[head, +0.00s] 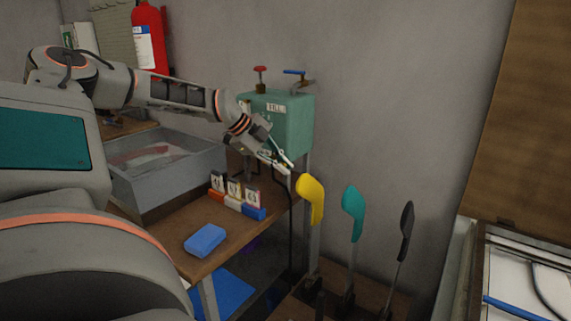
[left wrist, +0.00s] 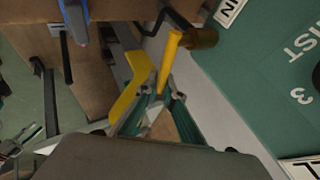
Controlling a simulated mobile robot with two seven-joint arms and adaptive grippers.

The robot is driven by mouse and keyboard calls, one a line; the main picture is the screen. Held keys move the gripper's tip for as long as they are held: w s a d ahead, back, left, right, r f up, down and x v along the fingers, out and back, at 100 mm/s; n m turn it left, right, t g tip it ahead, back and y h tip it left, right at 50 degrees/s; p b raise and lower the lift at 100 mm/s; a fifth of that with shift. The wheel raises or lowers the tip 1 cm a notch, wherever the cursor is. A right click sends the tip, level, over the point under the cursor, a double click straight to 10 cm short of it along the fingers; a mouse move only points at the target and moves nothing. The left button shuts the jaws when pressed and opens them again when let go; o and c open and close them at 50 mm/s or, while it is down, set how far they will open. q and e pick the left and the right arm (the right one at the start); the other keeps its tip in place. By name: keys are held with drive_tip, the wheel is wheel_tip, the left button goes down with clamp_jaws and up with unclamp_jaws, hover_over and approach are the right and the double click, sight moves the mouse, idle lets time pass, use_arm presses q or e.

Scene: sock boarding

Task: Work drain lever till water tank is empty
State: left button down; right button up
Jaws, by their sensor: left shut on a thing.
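The green water tank (head: 290,125) is mounted at the wall in the head view, with a white label on its front. It also fills the right of the left wrist view (left wrist: 265,70). A yellow drain lever (left wrist: 171,62) sticks out from a brass valve (left wrist: 203,38) below the tank. My left gripper (head: 285,166) is at the tank's lower front edge. In the left wrist view, its fingers (left wrist: 158,103) are shut on the lever's free end. The water level inside the tank cannot be seen.
A yellow foot-shaped board (head: 310,197) stands close right of my left gripper; teal (head: 353,213) and black (head: 405,230) ones stand farther right. A grey basin (head: 165,185), small boxes (head: 235,192) and a blue block (head: 205,240) occupy the wooden table (head: 178,218).

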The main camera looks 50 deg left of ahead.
use_arm(q)
drive_tip(key=shift+f+y, duration=0.45)
drive_tip(key=shift+y, duration=0.05)
drive_tip(key=shift+m+g, duration=0.3)
use_arm(e)
drive_tip(key=shift+w+r, duration=0.15)
drive_tip(key=shift+w, duration=0.2)
drive_tip(key=shift+w+r, duration=0.15)
drive_tip(key=shift+r, duration=0.05)
use_arm(q)
drive_tip(key=c, duration=2.1)
unclamp_jaws()
drive_tip(key=shift+c, duration=0.2)
use_arm(e)
drive_tip(key=shift+s+f, duration=0.35)
drive_tip(key=shift+s, duration=0.1)
drive_tip(key=shift+w, duration=0.15)
use_arm(q)
drive_tip(key=shift+s+r, duration=0.15)
drive_tip(key=shift+r, duration=0.15)
drive_tip(key=v, duration=1.1)
drive_tip(key=shift+s+d+b, duration=0.15)
drive_tip(key=shift+s+b, duration=0.05)
drive_tip(key=shift+b, duration=0.1)
use_arm(e)
drive_tip(key=shift+r, duration=0.1)
